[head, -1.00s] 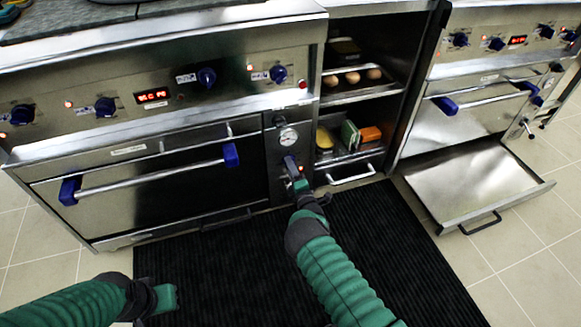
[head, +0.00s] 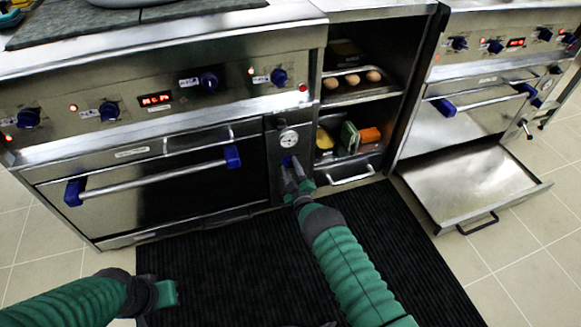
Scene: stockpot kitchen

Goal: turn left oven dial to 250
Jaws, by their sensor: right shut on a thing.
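The left oven (head: 120,195) has a side panel with a round white gauge (head: 288,138) and a small blue dial (head: 287,160) below it. My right gripper (head: 291,172) reaches up to this panel and is shut on the blue dial. Its fingers hide most of the dial, so the setting cannot be read. My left gripper (head: 172,293) hangs low over the black mat, away from the oven; its jaws are not clear.
The left oven door with its bar handle (head: 150,178) is closed. Open shelves (head: 355,97) with eggs and boxes stand right of the panel. A pulled-out drawer (head: 470,185) juts over the floor at right. The black mat (head: 220,265) is clear.

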